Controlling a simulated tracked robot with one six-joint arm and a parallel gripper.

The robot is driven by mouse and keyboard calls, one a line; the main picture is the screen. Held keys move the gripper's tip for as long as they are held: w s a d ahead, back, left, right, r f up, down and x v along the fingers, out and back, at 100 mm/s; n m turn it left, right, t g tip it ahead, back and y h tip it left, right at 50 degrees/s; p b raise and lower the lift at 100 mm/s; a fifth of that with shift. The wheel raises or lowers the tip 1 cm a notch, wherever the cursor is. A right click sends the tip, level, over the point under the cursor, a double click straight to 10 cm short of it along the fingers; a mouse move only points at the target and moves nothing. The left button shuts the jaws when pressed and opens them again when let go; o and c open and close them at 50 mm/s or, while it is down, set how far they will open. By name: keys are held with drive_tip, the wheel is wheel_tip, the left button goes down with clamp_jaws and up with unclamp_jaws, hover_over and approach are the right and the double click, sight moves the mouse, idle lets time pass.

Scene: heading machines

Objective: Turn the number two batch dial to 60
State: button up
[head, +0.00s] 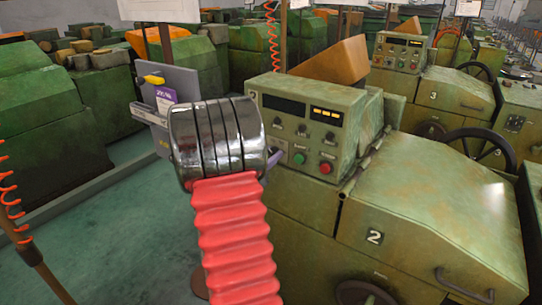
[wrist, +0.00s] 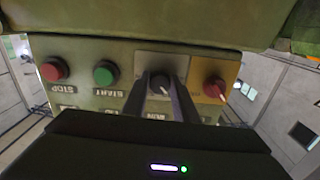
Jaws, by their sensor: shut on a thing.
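The machine marked 2 (head: 375,237) has a green control box (head: 345,115) with displays, a row of small dials (head: 302,130) and a lower row of controls. My gripper (head: 275,158) reaches the box's left lower front, beside the green button. In the wrist view, which shows the panel upside down, my gripper (wrist: 164,80) is shut on a black knob (wrist: 160,83) on a grey plate, a finger on each side. The knob's label is partly hidden by my fingers and its scale is not readable. My arm hides the box's lower left in the head view.
In the wrist view a green START button (wrist: 104,75) and a red STOP button (wrist: 54,70) lie left of the knob. A red knob (wrist: 215,88) on a yellow plate lies close on the right. Machine 3 (head: 433,95) stands behind.

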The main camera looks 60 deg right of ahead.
drive_tip(key=m, duration=0.7)
drive_tip(key=shift+a+f, duration=0.1)
drive_tip(key=shift+f, duration=0.05)
drive_tip(key=m, duration=0.4)
drive_tip(key=shift+m, duration=1.6)
drive_tip(key=o, duration=1)
drive_tip(key=shift+o, duration=0.2)
drive_tip(key=shift+w+r, duration=0.1)
drive_tip(key=shift+r, duration=0.1)
drive_tip(key=w+a, duration=0.2)
drive_tip(key=a, duration=1.1)
drive_tip(key=shift+a, duration=0.3)
